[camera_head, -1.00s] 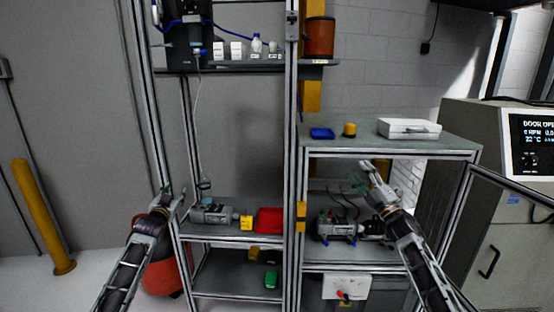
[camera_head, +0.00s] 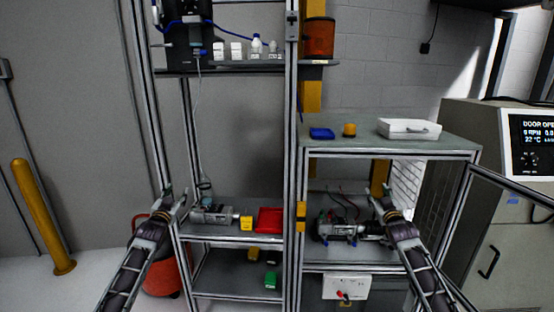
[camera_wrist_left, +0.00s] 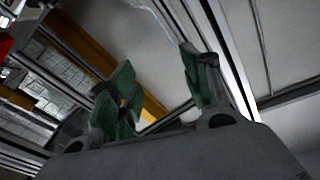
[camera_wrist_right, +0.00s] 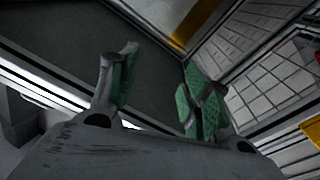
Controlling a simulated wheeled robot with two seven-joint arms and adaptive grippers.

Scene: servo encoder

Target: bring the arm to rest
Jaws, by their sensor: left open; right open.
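My left gripper (camera_head: 174,198) is in front of the left frame post, at the height of the left shelf. Its green-padded fingers are apart with nothing between them in the left wrist view (camera_wrist_left: 158,92). My right gripper (camera_head: 380,198) is in front of the right cabinet opening. Its fingers are also apart and empty in the right wrist view (camera_wrist_right: 157,85). Both forearms reach in from the bottom of the head view, and neither gripper holds anything.
The left shelf (camera_head: 262,239) bears a grey motor unit (camera_head: 214,215), a yellow block (camera_head: 246,222) and a red bin (camera_head: 268,220). Another motor assembly (camera_head: 345,228) sits in the right cabinet. A white case (camera_head: 408,128) lies on top. A red-orange tank (camera_head: 162,280) stands behind my left arm.

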